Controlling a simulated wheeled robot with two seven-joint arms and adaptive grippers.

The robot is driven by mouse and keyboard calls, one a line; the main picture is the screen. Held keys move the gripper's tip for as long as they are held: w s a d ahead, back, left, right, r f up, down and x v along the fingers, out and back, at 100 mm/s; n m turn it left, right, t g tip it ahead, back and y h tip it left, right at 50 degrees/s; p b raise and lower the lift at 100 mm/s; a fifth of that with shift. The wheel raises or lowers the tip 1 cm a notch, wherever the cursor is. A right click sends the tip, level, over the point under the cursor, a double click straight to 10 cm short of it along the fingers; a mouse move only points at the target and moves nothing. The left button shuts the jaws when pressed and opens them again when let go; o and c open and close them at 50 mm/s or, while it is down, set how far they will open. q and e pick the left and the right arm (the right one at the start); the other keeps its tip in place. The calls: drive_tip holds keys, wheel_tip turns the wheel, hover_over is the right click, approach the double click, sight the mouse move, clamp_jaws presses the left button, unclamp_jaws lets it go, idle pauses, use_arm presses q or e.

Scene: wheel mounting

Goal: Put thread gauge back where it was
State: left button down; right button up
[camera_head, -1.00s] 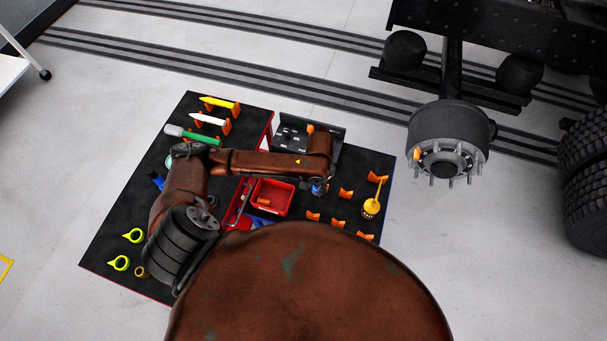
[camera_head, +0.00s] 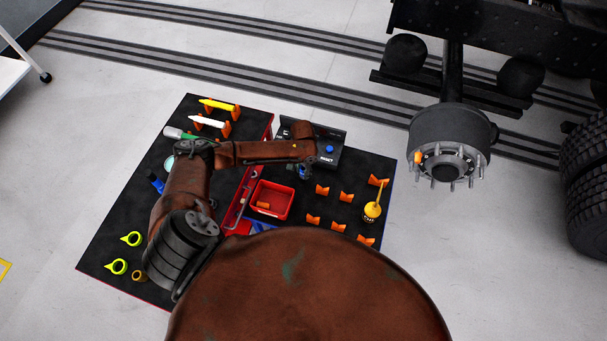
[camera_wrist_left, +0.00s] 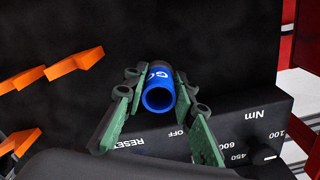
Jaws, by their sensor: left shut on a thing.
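The thread gauge (camera_wrist_left: 159,88) is a blue hollow cylinder with white "GO" lettering. In the left wrist view it sits between the two green-padded fingers of my left gripper (camera_wrist_left: 158,100), which is shut on it. Its open end faces the camera. In the head view my left gripper (camera_head: 304,173) is over the right half of the black tool mat (camera_head: 115,215), just below the black torque tester (camera_head: 327,160) marked "RESET". My forearm hides part of the tester. My right gripper is out of view.
Orange holders (camera_head: 346,196) stand right of the gripper, several of them empty. A red bin (camera_head: 270,200) lies below left. A yellow oil can (camera_head: 372,212) stands near the mat's right edge. A wheel hub (camera_head: 448,145) is beyond the mat.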

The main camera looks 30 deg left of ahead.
use_arm(q)
drive_tip(key=shift+d+f+p, duration=0.15)
drive_tip(key=shift+f+p, duration=0.45)
drive_tip(key=shift+f, duration=0.3)
drive_tip(key=c, duration=2)
unclamp_jaws()
drive_tip(key=shift+s+f, duration=0.1)
drive_tip(key=o, duration=0.4)
drive_tip(key=shift+f+b, duration=0.3)
drive_tip(key=shift+b, duration=0.4)
wheel_tip(320, 180, up, 8)
drive_tip(key=shift+d+p, duration=0.25)
drive_tip(key=shift+p, duration=0.15)
drive_tip(key=shift+s, duration=0.1)
